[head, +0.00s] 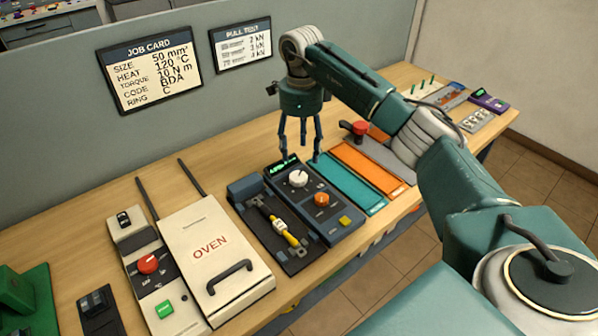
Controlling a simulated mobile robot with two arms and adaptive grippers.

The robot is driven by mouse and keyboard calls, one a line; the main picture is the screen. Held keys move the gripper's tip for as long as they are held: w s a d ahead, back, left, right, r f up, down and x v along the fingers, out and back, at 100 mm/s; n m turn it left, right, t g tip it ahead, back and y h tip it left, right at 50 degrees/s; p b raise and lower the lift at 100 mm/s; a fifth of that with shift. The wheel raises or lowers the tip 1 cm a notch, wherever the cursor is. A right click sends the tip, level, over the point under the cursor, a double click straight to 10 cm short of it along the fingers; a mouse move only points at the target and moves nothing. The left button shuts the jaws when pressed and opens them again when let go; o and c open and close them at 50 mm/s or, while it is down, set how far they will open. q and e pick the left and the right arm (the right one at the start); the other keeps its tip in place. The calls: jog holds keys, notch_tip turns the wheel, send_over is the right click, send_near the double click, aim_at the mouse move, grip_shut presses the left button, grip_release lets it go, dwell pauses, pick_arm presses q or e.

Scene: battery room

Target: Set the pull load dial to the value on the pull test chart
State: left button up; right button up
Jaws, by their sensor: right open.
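The pull test chart (241,45) hangs on the grey partition; its rows of kN values are small and partly blurred. I cannot read the labels, the display or the dial setting. My right gripper (301,151) points down with its fingers spread open and empty. It appears above the white dial, apart from it. My left gripper is not in view.
Left of the panel is a black fixture (268,236) with a yellow-bodied piece (284,231), then a white oven (215,237). Teal (345,185) and orange mats and a red-handled device lie to the right. A job card (149,70) hangs left of the chart.

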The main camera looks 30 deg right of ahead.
aim_at(300, 176)
notch_tip(300, 176, down, 8)
jog(key=shift+f+p, duration=0.25)
jog(key=shift+p, duration=0.85)
jog(key=shift+w+f, duration=0.1)
jog(key=shift+f, duration=0.35)
jog(key=shift+c, duration=0.5)
jog(key=c, duration=1)
